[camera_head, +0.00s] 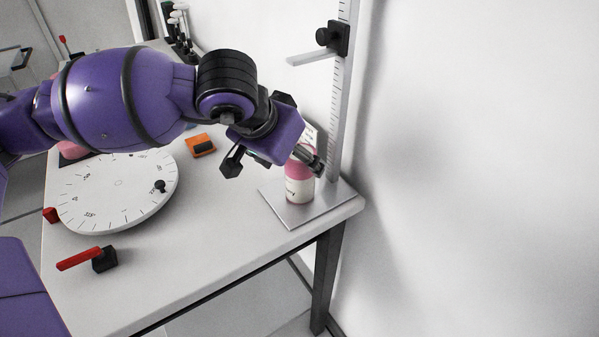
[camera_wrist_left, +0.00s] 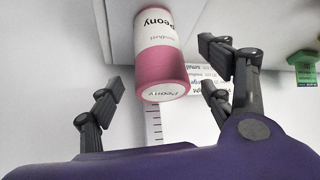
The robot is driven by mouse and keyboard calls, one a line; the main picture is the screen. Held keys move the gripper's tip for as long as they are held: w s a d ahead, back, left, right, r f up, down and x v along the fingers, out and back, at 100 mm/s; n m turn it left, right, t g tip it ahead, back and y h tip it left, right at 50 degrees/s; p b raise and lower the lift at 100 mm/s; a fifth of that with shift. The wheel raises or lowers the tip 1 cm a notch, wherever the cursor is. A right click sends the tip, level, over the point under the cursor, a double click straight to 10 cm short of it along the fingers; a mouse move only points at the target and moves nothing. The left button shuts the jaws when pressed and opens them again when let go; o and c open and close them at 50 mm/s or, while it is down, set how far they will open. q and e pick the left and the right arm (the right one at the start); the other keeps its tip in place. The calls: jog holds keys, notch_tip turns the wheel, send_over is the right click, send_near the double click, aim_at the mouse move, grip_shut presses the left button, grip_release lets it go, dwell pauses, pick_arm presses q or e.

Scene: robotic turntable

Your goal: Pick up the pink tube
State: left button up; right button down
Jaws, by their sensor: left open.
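The pink tube (camera_head: 299,190) stands upright on a metal base plate near the table's right corner. It has a pink body and a white label reading "Peony", which also shows in the left wrist view (camera_wrist_left: 158,52). My left gripper (camera_head: 273,166) is open, with its fingers spread close to the tube's upper part. In the left wrist view the tube appears between the open fingers, with visible gaps on both sides. In the head view the gripper hides part of the tube's top. My right gripper is not in view.
A ruled vertical post (camera_head: 340,100) with a black clamp rises behind the tube, close to the white wall. A white dial turntable (camera_head: 115,195), an orange block (camera_head: 201,145) and a red-handled black piece (camera_head: 104,259) stand to the left. The table's front middle is clear.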

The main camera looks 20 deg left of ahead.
pick_arm(q)
jog(key=x, duration=0.3)
jog(key=shift+w+d+f, duration=0.1)
jog(key=shift+w+f, duration=0.1)
jog(key=shift+w, duration=0.15)
jog(key=shift+s, duration=0.1)
jog(key=shift+c, duration=0.3)
jog(key=c, duration=1.3)
jog(key=shift+r, duration=0.1)
